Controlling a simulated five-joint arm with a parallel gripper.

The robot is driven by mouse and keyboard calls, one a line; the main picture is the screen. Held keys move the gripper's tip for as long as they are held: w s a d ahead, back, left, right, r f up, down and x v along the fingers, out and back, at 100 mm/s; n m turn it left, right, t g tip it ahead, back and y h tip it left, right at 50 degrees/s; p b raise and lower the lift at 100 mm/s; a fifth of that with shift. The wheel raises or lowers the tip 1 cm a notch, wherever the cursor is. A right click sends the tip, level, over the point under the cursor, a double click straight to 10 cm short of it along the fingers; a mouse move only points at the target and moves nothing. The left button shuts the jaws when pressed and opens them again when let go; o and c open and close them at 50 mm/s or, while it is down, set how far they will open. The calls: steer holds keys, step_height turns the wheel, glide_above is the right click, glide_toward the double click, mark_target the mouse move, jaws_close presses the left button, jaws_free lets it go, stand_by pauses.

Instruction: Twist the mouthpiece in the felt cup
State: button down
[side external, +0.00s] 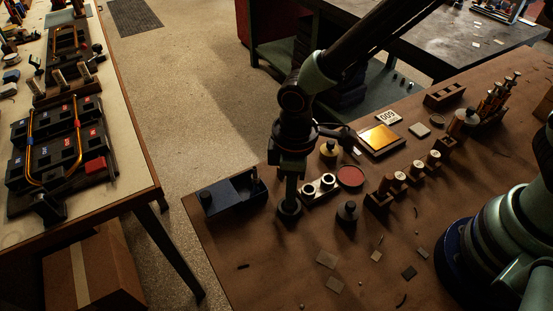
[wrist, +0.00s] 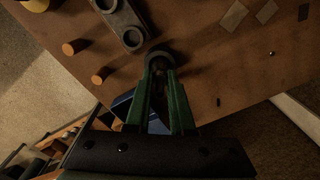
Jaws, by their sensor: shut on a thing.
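My gripper (side external: 290,190) points straight down near the left part of the brown bench. Its green fingers also show in the wrist view (wrist: 161,75), close together at their tips. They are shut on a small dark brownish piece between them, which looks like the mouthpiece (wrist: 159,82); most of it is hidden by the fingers. A dark round cup, which looks like the felt cup (side external: 289,211), stands on the bench right under the fingertips. Its rim also shows in the wrist view (wrist: 158,52) at the fingertips. I cannot tell how deep the mouthpiece sits in it.
A dark blue box (side external: 228,197) stands close to the left, near the bench edge. A grey two-hole holder (side external: 320,189), a red round pad (side external: 350,176) and a dark bottle (side external: 347,212) stand close to the right. Small flat scraps (side external: 327,259) lie in front.

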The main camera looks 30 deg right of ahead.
steer(key=shift+m, duration=0.5)
steer(key=m, duration=0.4)
steer(key=shift+m, duration=2)
steer(key=m, duration=0.4)
